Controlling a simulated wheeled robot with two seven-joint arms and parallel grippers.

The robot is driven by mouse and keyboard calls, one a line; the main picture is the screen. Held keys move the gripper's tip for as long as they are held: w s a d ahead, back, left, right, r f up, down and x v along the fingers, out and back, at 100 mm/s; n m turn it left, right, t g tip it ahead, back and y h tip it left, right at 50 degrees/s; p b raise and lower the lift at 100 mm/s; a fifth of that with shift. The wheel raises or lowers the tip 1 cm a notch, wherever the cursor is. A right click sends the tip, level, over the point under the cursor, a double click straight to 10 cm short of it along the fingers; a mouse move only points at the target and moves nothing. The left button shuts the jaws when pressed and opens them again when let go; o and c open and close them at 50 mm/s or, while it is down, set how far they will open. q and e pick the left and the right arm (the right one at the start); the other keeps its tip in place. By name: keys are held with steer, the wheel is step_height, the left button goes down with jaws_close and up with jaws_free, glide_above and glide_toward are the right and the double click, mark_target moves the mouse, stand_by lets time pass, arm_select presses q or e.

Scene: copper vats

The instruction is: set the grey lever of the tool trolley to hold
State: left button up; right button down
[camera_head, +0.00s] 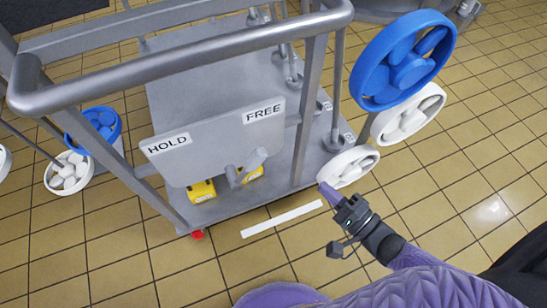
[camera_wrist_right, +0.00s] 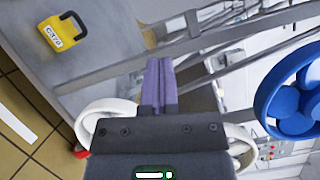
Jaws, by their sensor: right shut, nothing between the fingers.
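The tool trolley (camera_head: 200,90) is a grey railed frame with a grey plate (camera_head: 205,150) on its near side. The plate reads HOLD (camera_head: 167,144) on the left and FREE (camera_head: 264,112) on the right. The grey lever (camera_head: 249,167) is at the plate's lower edge, leaning up to the right, toward the FREE side. My right gripper (camera_head: 328,192) has purple fingers, shut and empty, right of the lever and apart from it. Its fingers also show in the right wrist view (camera_wrist_right: 158,85); I cannot make out the lever there. My left gripper is not in view.
A white handwheel (camera_head: 348,167) is close to my right fingers, with a blue handwheel (camera_head: 407,68) above.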

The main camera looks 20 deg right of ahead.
mark_target(248, 168)
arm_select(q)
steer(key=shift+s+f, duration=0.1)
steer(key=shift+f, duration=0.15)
arm_select(e)
steer(key=shift+w+a+r+m+t+y, duration=0.2)
steer(key=shift+r+m+t+y, duration=0.15)
steer(key=shift+r, duration=0.25)
steer(key=shift+w+a+r+m+t+y, duration=0.15)
steer(key=shift+r+m+t+y, duration=0.15)
steer(key=shift+r, duration=0.3)
steer(key=shift+w, duration=0.1)
steer(key=b+x, duration=0.1)
steer(key=x, duration=0.5)
steer(key=b+x, duration=0.1)
steer(key=x, duration=0.2)
steer(key=shift+w+a+f+b, duration=0.15)
steer(key=shift+w+f+b, duration=0.1)
steer(key=shift+w+b, duration=0.05)
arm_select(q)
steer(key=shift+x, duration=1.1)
arm_select(e)
steer(key=a, duration=0.1)
steer(key=a+r, duration=0.2)
steer(key=shift+s+a, duration=0.3)
steer(key=shift+s, duration=0.1)
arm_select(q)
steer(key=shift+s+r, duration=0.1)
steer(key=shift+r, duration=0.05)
